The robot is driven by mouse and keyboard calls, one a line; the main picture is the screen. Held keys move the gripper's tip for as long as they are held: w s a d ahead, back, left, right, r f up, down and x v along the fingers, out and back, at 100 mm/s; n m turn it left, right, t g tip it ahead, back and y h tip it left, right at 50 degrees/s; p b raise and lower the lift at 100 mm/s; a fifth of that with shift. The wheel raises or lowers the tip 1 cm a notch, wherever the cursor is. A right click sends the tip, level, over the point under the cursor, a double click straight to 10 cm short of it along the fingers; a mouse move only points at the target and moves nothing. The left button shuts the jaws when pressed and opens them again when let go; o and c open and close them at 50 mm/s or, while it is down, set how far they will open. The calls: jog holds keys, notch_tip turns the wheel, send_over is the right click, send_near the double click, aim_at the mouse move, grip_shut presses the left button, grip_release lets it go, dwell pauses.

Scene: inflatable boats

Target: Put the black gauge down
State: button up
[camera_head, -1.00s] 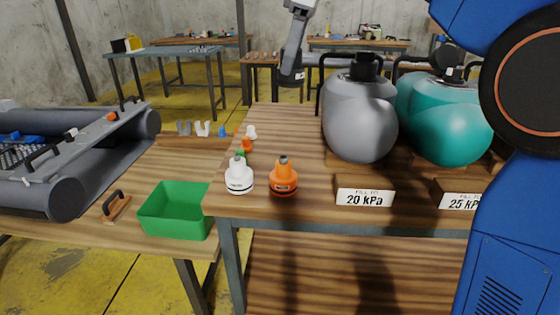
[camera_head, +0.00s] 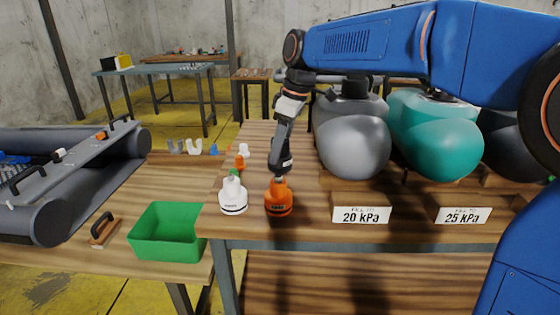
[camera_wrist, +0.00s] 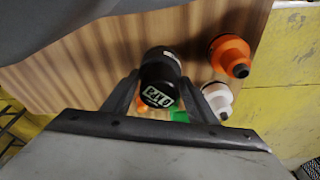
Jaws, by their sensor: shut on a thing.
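The black gauge (camera_wrist: 160,75) is a dark cylinder with a light display reading in the wrist view. My gripper (camera_wrist: 163,98) is shut on it, with a finger on each side. In the head view my gripper (camera_head: 284,148) points down over the front bench, with the black gauge (camera_head: 285,165) at its lower end. It shows just behind and above the orange gauge (camera_head: 278,198). I cannot tell whether its base touches the wood.
A white gauge (camera_head: 233,196) stands left of the orange one. Small coloured fittings (camera_head: 240,162) are behind. A grey tank (camera_head: 352,140) and a teal tank (camera_head: 435,135) are on the right. A green bin (camera_head: 168,232) is at left. Bare bench wood (camera_head: 262,140) lies behind the gauges.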

aim_at(280, 159)
jog(key=shift+d+x, duration=0.2)
jog(key=shift+x, duration=0.75)
jog(key=shift+d+x, duration=0.25)
jog(key=shift+x, duration=0.75)
jog(key=shift+s+f, duration=0.15)
jog(key=o, duration=1.2)
jog(key=shift+f, duration=0.1)
jog(key=v, duration=1.2)
jog(key=shift+d, duration=0.1)
